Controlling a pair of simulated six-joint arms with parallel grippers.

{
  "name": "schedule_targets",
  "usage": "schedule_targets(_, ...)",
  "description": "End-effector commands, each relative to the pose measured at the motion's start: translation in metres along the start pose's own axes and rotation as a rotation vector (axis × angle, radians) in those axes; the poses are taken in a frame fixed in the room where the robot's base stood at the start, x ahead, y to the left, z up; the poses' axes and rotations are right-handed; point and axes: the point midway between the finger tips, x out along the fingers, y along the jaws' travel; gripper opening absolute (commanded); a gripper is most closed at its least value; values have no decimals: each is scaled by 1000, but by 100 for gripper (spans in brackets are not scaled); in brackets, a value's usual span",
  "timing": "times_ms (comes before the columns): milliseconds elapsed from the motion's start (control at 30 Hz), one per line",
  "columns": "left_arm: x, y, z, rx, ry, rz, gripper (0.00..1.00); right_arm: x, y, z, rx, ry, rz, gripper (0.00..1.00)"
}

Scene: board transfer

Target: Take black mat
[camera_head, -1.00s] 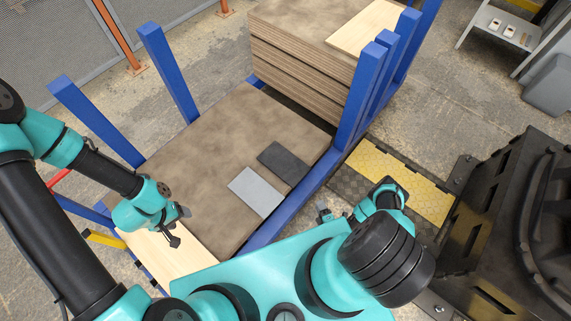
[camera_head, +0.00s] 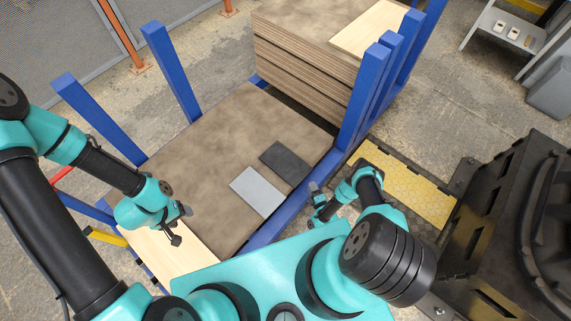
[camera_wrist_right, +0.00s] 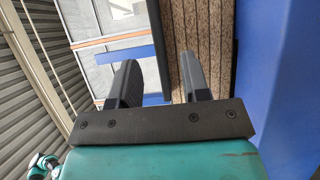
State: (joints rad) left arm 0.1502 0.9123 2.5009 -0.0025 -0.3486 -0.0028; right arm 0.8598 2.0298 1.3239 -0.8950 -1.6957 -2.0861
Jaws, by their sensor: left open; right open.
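The black mat (camera_head: 285,162) lies flat on the brown board (camera_head: 215,130), near the blue rail on its right side. A grey mat (camera_head: 257,191) lies beside it, nearer to me. My right gripper (camera_head: 314,196) is open and empty, just right of the blue rail and apart from both mats. Its two spread fingers also show in the right wrist view (camera_wrist_right: 158,82). My left gripper (camera_head: 181,224) is open and empty, over the pale wooden board at the front left, away from the mats.
Blue posts (camera_head: 362,98) stand around the brown board. A tall stack of boards (camera_head: 300,62) with a pale board on top stands behind it. A black crate (camera_head: 500,230) is at the right. The brown board's left half is clear.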

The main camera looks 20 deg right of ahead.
Motion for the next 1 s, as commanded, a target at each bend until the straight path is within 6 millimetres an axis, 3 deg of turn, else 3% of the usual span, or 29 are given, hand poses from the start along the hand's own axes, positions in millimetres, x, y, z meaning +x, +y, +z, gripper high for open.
schedule_targets(133, 0, 0, 0, 0, 0, 0, 60, 14, 0, 0, 0, 1, 0, 43)
schedule_targets(567, 0, 0, 0, 0, 0, 0, 60, 19, 0, -1, 0, 1, 0, 43)
schedule_targets(1000, 0, 0, 0, 0, 0, 0, 60, 66, 4, -5, -1, 1, 0, 43)
